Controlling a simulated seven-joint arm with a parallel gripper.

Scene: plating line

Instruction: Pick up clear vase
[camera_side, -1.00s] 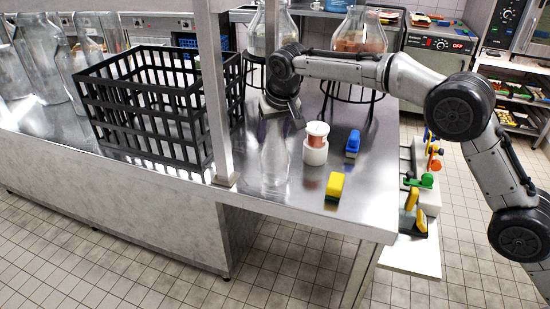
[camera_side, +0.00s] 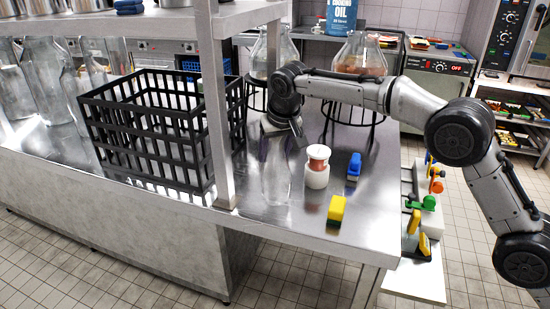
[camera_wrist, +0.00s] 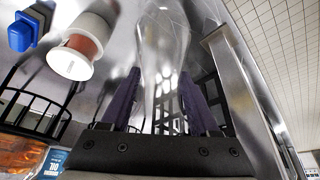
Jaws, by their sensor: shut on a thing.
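The clear vase (camera_side: 275,182) is upright at the front of the steel counter, left of a white container. It is see-through, so its outline is faint. My gripper (camera_side: 277,148) is above it with the fingers pointing down around its upper part. In the wrist view the vase (camera_wrist: 162,45) runs between the two dark purple fingers of my gripper (camera_wrist: 160,90), which are shut on it. I cannot tell for sure whether its base touches the counter.
A white container with a copper-coloured band (camera_side: 317,168), a blue block (camera_side: 354,167) and a yellow block (camera_side: 336,209) stand to the right. A black crate (camera_side: 150,125) and a steel post (camera_side: 218,120) are close on the left. Glass jars on black stands (camera_side: 352,112) are behind.

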